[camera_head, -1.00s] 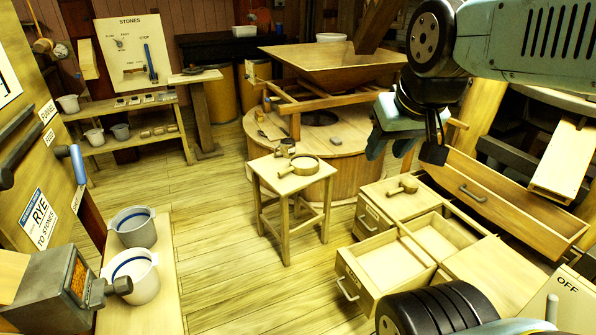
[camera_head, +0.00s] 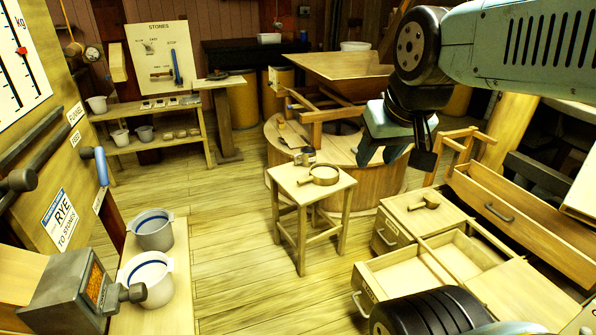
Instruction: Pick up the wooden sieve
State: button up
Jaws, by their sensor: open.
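A round wooden sieve (camera_head: 324,174) with a short handle pointing left lies on the small square wooden stool (camera_head: 284,178) in the middle of the room. A small metal item (camera_head: 306,156) stands behind it at the stool's back edge. My gripper (camera_head: 381,156) hangs in the air at the upper right of the sieve in the picture, jaws open and pointing down. It appears empty and apart from the sieve. Nothing hides the sieve.
A round millstone casing (camera_head: 380,178) with a hopper (camera_head: 350,72) stands behind the stool. A drawer cabinet (camera_head: 384,232) with a wooden scoop (camera_head: 424,202) is at right. A bench (camera_head: 180,262) with two pots is at left. Open floor surrounds the stool's left and front.

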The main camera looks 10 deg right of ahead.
aim_at(322, 174)
jog(key=u, duration=0.3)
jog(key=i, duration=1.3)
jog(key=z, duration=0.1)
